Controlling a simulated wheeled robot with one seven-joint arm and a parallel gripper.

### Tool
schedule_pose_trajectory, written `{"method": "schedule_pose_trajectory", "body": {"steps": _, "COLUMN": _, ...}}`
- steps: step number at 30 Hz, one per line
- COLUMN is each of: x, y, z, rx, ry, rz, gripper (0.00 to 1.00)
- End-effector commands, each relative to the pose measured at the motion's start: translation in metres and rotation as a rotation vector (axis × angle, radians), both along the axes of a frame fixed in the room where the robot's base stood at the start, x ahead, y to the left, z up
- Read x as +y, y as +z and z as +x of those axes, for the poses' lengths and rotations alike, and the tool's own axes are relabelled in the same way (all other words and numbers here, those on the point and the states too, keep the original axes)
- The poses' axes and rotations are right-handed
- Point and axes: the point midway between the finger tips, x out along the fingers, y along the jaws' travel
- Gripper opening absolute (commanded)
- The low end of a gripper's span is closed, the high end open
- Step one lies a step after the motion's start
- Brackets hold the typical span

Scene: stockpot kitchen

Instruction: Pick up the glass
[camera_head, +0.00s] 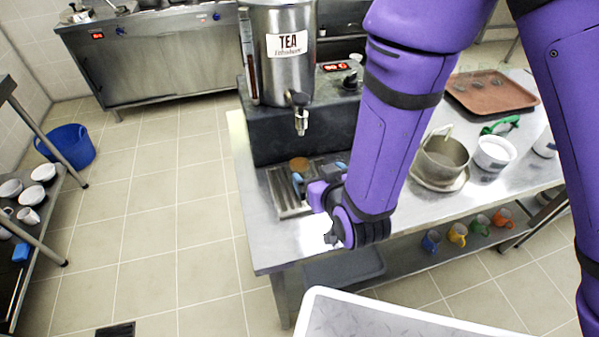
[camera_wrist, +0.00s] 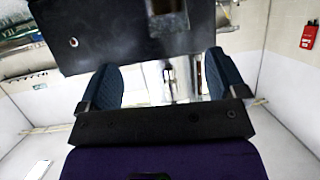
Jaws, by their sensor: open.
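My gripper (camera_head: 319,173) is open, its blue finger pads spread above the slotted metal drip tray (camera_head: 290,204) in front of the tea urn. In the wrist view the two pads of my gripper (camera_wrist: 160,78) stand wide apart. A pale, shiny upright shape (camera_wrist: 184,82) shows between them; I cannot tell whether it is the glass or metal behind. In the head view a small round brown top (camera_head: 299,163) shows at the drip tray, just beyond the pads. It may be the glass, but its sides are hidden. Nothing is clearly gripped.
The steel tea urn (camera_head: 284,62) stands on a dark base (camera_head: 290,130), its tap (camera_head: 300,115) hanging over the drip tray. The counter's left front corner is bare.

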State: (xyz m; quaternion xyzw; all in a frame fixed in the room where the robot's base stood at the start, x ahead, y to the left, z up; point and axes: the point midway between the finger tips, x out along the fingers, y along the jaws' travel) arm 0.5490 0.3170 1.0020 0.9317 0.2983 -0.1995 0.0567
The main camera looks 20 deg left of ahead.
Motion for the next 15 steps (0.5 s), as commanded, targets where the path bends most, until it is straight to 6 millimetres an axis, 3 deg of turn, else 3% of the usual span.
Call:
{"method": "schedule_pose_trajectory", "body": {"steps": 5, "x": 0.007, "y": -0.012, "z": -0.008, "rx": -0.026, "ry": 0.014, "rz": 0.002, "gripper": 0.90}}
{"method": "schedule_pose_trajectory", "body": {"steps": 15, "x": 0.031, "y": -0.029, "z": 0.026, "rx": -0.030, "ry": 0.015, "rz": 0.004, "gripper": 0.90}}
